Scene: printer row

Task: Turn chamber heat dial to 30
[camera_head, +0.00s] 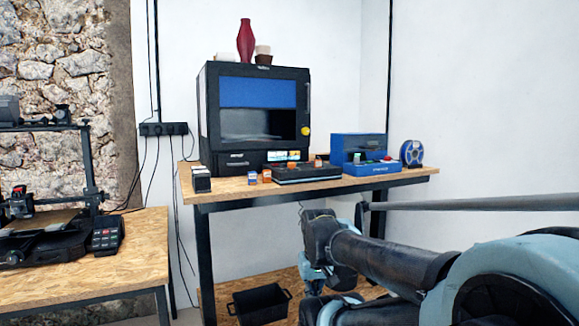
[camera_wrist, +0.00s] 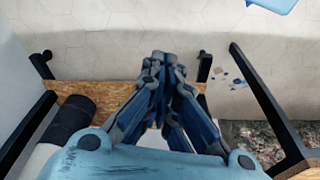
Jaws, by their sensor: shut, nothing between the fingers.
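A black enclosed printer (camera_head: 255,112) with a blue-topped window stands on the back wooden table. A round yellow knob (camera_head: 306,131) sits on the right of its front. I cannot read any dial marking or setting, and no label shows which control is the chamber heat dial. A small lit panel (camera_head: 280,155) is at the printer's lower front. My gripper (camera_wrist: 163,58) is shut and empty in the wrist view. In the head view my arm's end hangs in front of and below the table edge, apart from the printer and knob.
On the wooden table (camera_head: 225,194) stand a blue machine (camera_head: 357,148), a blue spool (camera_head: 411,153), a flat black unit (camera_head: 307,174) and small boxes. A red vase (camera_head: 245,41) tops the printer. A black bin (camera_head: 260,304) is below. Another printer table (camera_head: 140,235) is left.

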